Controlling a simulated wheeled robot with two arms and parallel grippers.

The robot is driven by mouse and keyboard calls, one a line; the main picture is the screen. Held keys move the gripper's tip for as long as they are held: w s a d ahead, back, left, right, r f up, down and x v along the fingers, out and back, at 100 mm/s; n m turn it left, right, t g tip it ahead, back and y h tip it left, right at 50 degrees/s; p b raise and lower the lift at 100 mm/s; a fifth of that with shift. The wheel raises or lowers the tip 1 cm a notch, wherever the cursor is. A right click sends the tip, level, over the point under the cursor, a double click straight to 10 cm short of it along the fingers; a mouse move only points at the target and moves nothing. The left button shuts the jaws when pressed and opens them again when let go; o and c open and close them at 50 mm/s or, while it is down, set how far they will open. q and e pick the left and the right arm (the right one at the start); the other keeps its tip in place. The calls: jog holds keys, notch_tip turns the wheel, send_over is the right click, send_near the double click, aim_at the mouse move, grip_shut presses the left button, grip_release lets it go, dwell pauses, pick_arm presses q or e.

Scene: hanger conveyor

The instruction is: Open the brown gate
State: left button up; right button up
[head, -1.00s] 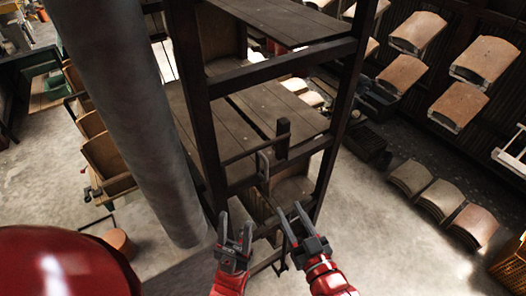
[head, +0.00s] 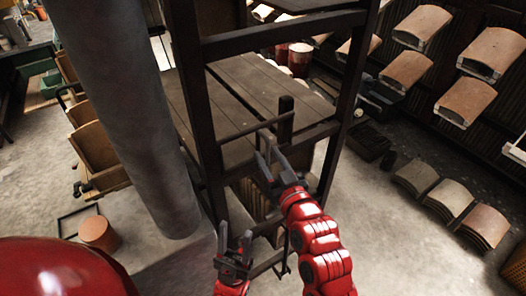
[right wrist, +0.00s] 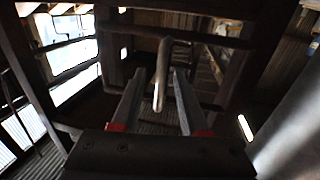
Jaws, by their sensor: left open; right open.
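The dark brown gate (head: 247,131) is a barred frame low on the tall brown structure, with a short post (head: 286,117) beside it. It looks closed, though my right arm covers part of it. My right gripper (head: 271,164) is open at the gate's bar. In the right wrist view, a bent bar with a pale end (right wrist: 160,76) stands between the open right fingers (right wrist: 158,98); I cannot tell whether they touch it. My left gripper (head: 235,243) is open and empty, lower down in front of the structure.
A thick grey column (head: 135,120) stands close on the left. Wooden planks (head: 245,100) form a deck behind the gate. Curved tiles (head: 450,195) lie on the floor at right.

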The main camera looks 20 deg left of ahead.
aim_at(266, 153)
jog(key=shift+p+x, duration=0.55)
jog(key=shift+x, duration=1.55)
jog(key=shift+r, duration=0.1)
jog(key=shift+s, duration=0.15)
grip_shut()
jog(key=shift+d+r, duration=0.1)
jog(key=shift+r, duration=0.05)
